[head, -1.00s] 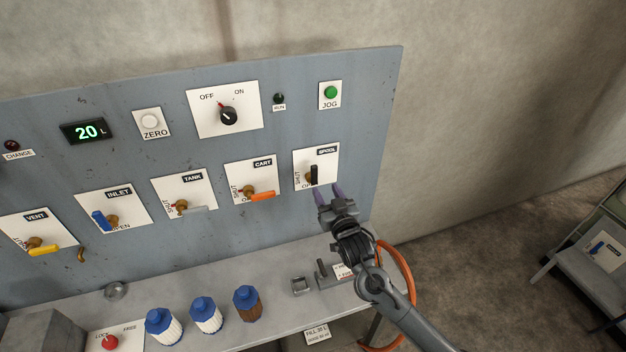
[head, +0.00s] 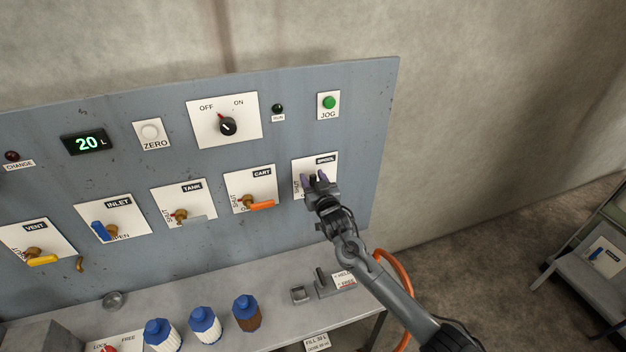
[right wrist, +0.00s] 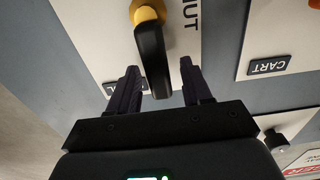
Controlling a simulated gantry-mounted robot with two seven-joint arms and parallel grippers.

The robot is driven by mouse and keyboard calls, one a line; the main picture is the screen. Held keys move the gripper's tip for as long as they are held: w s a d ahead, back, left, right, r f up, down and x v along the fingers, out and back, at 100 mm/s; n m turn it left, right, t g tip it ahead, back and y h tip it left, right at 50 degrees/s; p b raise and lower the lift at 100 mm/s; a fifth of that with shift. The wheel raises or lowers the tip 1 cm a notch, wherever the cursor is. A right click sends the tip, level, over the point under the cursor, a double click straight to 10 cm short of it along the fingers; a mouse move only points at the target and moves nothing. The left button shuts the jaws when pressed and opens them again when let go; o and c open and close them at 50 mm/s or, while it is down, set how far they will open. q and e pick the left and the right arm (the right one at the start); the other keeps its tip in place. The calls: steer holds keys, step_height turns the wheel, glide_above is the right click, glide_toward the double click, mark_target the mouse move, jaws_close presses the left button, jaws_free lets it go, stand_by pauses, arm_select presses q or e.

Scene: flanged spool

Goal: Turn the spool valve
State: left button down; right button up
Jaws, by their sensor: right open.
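The spool valve's black handle (right wrist: 152,62) hangs from a brass stem (right wrist: 148,14) in the right wrist view. In the head view its white SPOOL plate (head: 327,162) sits at the right end of the lower row, and the handle is mostly hidden behind my gripper. My right gripper (head: 314,180) is at the plate. In the right wrist view its two dark fingers (right wrist: 158,90) are open, one on each side of the handle's lower end, with a gap showing on both sides. My left gripper is not in view.
The CART valve (head: 257,204) with an orange handle is just left. The green JOG button (head: 329,103) is above. An orange hose (head: 393,268) hangs at the shelf's right end.

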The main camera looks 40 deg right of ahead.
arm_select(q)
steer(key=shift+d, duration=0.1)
arm_select(e)
steer(key=shift+c, duration=0.2)
jaws_close()
